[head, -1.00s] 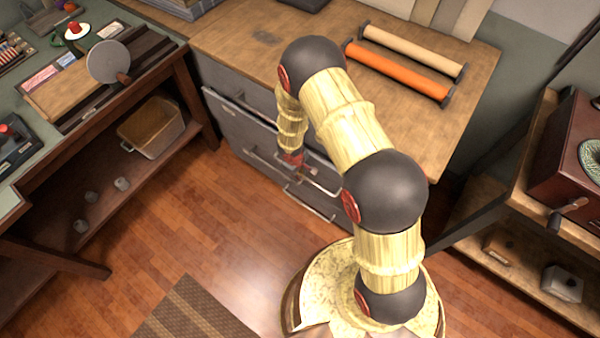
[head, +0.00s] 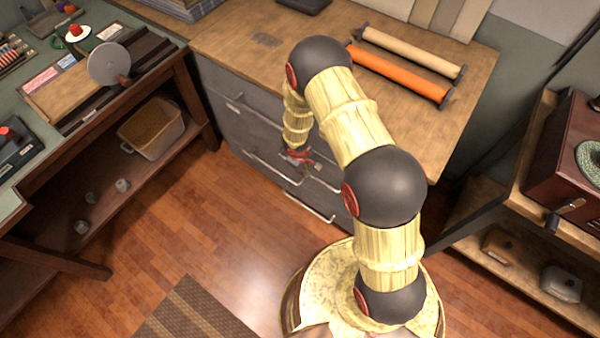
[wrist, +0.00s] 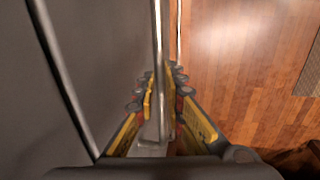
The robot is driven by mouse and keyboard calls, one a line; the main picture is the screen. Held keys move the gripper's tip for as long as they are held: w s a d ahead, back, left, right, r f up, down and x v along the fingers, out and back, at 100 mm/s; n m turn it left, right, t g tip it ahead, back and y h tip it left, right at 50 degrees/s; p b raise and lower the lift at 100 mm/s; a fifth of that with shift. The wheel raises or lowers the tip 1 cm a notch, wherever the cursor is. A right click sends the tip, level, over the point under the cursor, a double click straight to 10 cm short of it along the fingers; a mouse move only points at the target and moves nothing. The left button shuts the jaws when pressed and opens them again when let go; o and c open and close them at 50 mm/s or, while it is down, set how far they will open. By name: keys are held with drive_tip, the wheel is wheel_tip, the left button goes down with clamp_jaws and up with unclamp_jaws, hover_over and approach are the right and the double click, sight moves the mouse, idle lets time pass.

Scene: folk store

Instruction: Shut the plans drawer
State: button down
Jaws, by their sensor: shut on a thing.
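The grey drawer cabinet (head: 215,85) stands under a wooden top, with several drawers and bar handles. The drawer that stood out earlier has a grey front (head: 245,128) with a small label, and now looks flush or nearly flush with the cabinet; a small remaining gap is hard to judge. My gripper (head: 300,158) is at the right part of the cabinet front, partly hidden by my arm. In the wrist view my gripper (wrist: 160,85) is shut on a metal bar handle (wrist: 157,40), beside the grey drawer front (wrist: 105,70).
A lower handle (head: 308,208) sticks out below my gripper. A workbench (head: 90,150) with a shelf and bin stands at the left. A wooden shelf unit (head: 540,260) stands at the right. Wooden floor (head: 210,220) in front of the cabinet is clear, with a striped mat (head: 195,315) nearer.

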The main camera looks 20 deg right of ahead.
drive_tip(key=shift+w+d, duration=0.25)
drive_tip(key=shift+d, duration=0.05)
drive_tip(key=c, duration=1.9)
unclamp_jaws()
drive_tip(key=shift+d, duration=0.1)
drive_tip(key=r, duration=0.4)
drive_tip(key=s+a+r, duration=0.1)
drive_tip(key=r, duration=0.2)
drive_tip(key=a+r, duration=0.1)
drive_tip(key=r, duration=0.3)
drive_tip(key=shift+s+r, duration=0.2)
drive_tip(key=shift+r, duration=0.15)
